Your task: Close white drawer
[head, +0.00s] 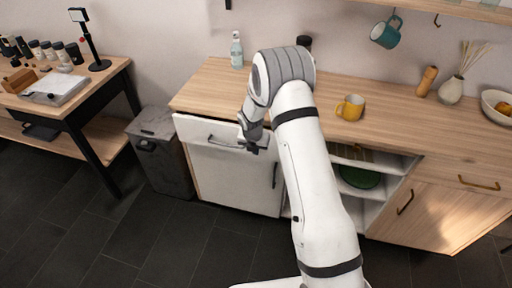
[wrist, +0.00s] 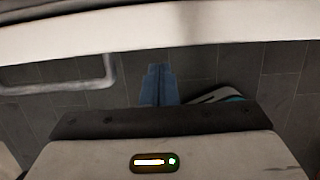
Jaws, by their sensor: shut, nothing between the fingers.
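The white drawer (head: 196,130) is at the top of the white cabinet section under the counter, left of my arm. Its front stands out a little from the counter, so it looks partly open. Its grey bar handle (head: 225,142) is left of my gripper. My gripper (head: 260,146) is in front of the drawer's right part, pointing down, with its fingers shut and empty. In the wrist view the shut blue fingers (wrist: 158,72) are just below the drawer's pale edge (wrist: 200,32), and the handle (wrist: 60,87) is to the left. I cannot tell whether they touch the drawer.
A white door (head: 235,185) with a dark handle is below the drawer. A grey bin (head: 160,160) stands left of the cabinet. Open shelves (head: 352,195) are right of my arm. A yellow mug (head: 350,107) and a bottle (head: 237,50) stand on the counter. Dark floor in front is clear.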

